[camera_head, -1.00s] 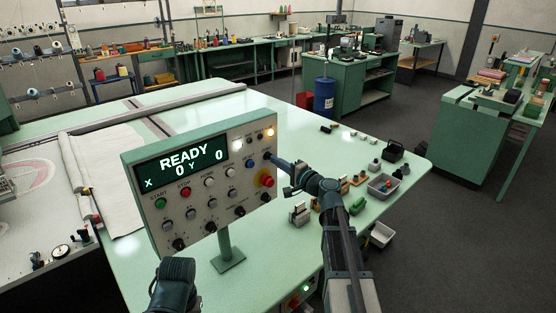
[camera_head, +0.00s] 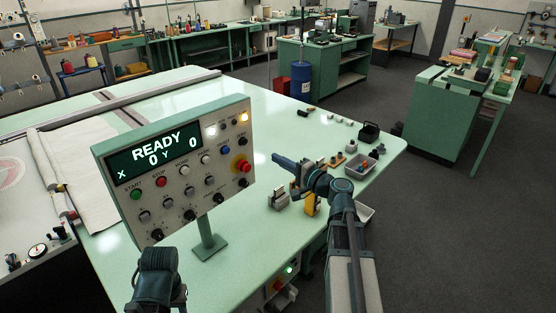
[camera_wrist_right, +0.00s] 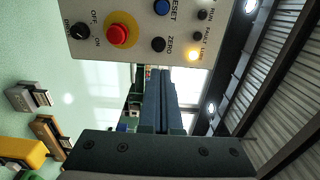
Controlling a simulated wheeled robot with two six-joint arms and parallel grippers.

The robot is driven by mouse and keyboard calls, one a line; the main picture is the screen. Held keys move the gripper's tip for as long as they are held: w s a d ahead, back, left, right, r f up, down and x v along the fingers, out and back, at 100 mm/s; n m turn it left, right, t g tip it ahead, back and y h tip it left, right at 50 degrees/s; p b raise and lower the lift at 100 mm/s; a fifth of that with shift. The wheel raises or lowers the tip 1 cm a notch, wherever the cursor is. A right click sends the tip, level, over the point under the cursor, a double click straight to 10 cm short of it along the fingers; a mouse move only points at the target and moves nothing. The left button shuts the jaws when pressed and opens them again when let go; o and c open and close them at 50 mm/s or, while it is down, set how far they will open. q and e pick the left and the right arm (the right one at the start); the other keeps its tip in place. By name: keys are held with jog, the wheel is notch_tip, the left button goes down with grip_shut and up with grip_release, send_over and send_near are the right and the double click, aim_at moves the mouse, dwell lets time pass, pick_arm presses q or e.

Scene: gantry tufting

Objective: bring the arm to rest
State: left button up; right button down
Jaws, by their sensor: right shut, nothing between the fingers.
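My right arm comes in from the lower right in the head view. Its gripper (camera_head: 276,158) is shut and empty, pointing left above the green table (camera_head: 270,125), to the right of the control panel (camera_head: 180,165) with a gap in the picture. In the right wrist view the closed dark fingers (camera_wrist_right: 160,95) show with nothing between them. The panel stands on a post, its display reading READY, X 0, Y 0. In the wrist view the panel (camera_wrist_right: 180,30) is above the fingers. A dark piece of my left arm shows at the bottom; its gripper is out of view.
A grey bin (camera_head: 360,165), a black caddy (camera_head: 370,131) and small parts lie at the table's right end, near my right forearm. A red knob (camera_head: 242,166) sticks out of the panel. White cloth (camera_head: 75,185) lies at left. Open floor is at right.

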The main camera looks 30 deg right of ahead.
dwell(0.4)
jog(key=s+a+f+n+g+y, duration=0.1)
jog(key=s+a+f+n+g, duration=0.3)
jog(key=a, duration=0.5)
jog(key=s+a+f+n+g, duration=0.2)
jog(key=a+f+n+g, duration=0.15)
jog(key=a+f, duration=0.35)
jog(key=s+a+f+n+g+y, duration=0.15)
jog(key=a+f+n+g, duration=0.3)
jog(key=a, duration=0.55)
jog(key=s+a+f+n+g+h, duration=0.1)
jog(key=s+f+n+g+h, duration=0.1)
jog(key=s+h, duration=0.3)
jog(key=s+a+f+n+g+h, duration=0.1)
jog(key=s+f+n+g+h, duration=0.2)
jog(key=s, duration=0.7)
jog(key=shift+a+f+n+h+b, duration=0.2)
jog(key=shift+f+n+h+b, duration=0.2)
jog(key=shift+f+h, duration=0.65)
